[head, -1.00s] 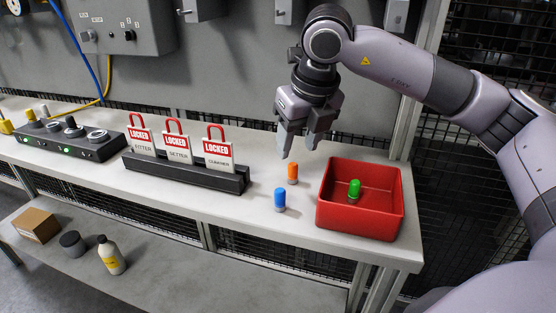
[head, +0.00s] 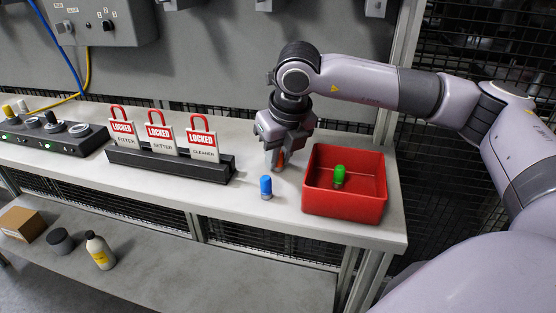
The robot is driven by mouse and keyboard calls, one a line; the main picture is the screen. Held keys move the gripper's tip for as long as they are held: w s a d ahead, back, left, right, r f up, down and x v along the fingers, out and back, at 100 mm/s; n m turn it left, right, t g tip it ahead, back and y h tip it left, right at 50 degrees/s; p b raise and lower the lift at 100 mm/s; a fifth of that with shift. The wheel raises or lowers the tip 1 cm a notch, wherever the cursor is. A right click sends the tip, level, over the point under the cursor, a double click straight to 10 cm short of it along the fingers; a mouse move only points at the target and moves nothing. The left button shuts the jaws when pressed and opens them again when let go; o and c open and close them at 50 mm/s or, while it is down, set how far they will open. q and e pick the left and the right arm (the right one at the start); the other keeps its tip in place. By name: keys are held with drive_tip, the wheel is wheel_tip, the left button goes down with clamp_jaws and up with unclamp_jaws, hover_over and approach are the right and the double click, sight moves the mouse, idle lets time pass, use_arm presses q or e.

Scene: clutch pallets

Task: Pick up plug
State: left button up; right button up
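A blue plug (head: 266,186) stands upright on the bench, in front and a little left of the gripper. A green plug (head: 339,175) is upright inside the red bin (head: 344,203), right of the gripper. My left gripper is not in view.
A black rack (head: 170,166) with several red-and-white LOCKED padlock tags stands left of the plugs. A dark control box (head: 50,144) sits farther left on the grey bench (head: 235,208). A bottle (head: 100,252), a dark round container and a cardboard box are on the lower shelf.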

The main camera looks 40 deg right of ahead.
clamp_jaws()
drive_tip(key=shift+r, duration=0.15)
